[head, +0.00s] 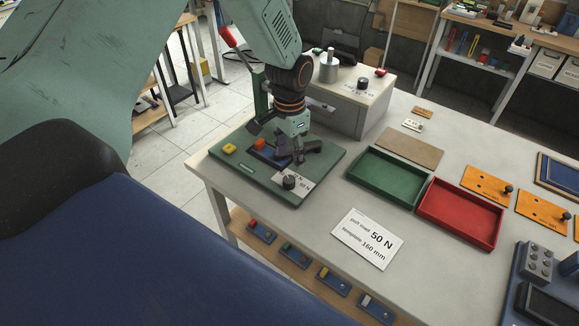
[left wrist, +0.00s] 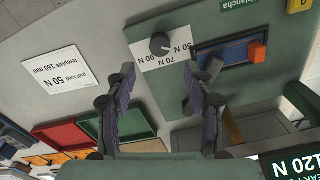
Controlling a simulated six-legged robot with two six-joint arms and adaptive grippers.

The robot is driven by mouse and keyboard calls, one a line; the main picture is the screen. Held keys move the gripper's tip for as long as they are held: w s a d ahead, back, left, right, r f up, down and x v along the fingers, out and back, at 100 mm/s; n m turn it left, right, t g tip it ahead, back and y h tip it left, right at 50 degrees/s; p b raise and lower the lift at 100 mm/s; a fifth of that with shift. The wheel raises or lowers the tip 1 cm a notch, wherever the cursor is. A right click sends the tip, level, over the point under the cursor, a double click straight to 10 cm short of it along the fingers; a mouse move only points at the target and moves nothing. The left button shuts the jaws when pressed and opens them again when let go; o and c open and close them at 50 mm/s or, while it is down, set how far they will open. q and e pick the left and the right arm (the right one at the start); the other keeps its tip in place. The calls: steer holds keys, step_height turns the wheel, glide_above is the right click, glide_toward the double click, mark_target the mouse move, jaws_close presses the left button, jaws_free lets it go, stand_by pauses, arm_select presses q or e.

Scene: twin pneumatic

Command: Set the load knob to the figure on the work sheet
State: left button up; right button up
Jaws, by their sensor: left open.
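The black load knob (head: 289,182) stands on a white scale plate on the green fixture. In the left wrist view the knob (left wrist: 160,44) shows upside down, with 50 N, 70 N and 90 N marked around it; which mark its pointer faces I cannot tell. The work sheet (head: 367,239) lies flat on the bench and reads pull load 50 N, template 160 mm; it also shows in the left wrist view (left wrist: 50,81). My left gripper (head: 299,160) is open and empty above the fixture, its fingers apart, close behind the knob and not on it. My right gripper is out of view.
The green fixture (head: 326,165) also carries a yellow button (head: 229,149) and an orange block on a blue part. A green tray (head: 389,175) and a red tray (head: 461,213) lie to the right. A grey box (head: 345,105) with another knob stands behind.

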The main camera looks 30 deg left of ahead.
arm_select(q)
steer(key=shift+r, duration=1.85)
steer(key=shift+n+h, duration=0.3)
steer(key=shift+n, duration=0.2)
steer(key=s+d+f, duration=0.1)
steer(key=s+f, duration=0.1)
steer(key=f, duration=0.1)
steer(key=s+d+f, duration=0.1)
steer(key=s+f, duration=0.1)
steer(key=f, duration=0.1)
steer(key=s+d+f, duration=0.2)
steer(key=s, duration=0.1)
steer(key=shift+f, duration=0.4)
steer(key=s+d+f+n, duration=0.2)
steer(key=s+f, duration=0.2)
steer(key=s, duration=0.9)
steer(key=s+d+f+n, duration=0.2)
steer(key=s+f, duration=0.2)
steer(key=s, duration=0.9)
step_height(320, 180, down, 22)
steer(key=b, duration=2.2)
steer(key=shift+w, duration=0.4)
steer(key=shift+a, duration=0.1)
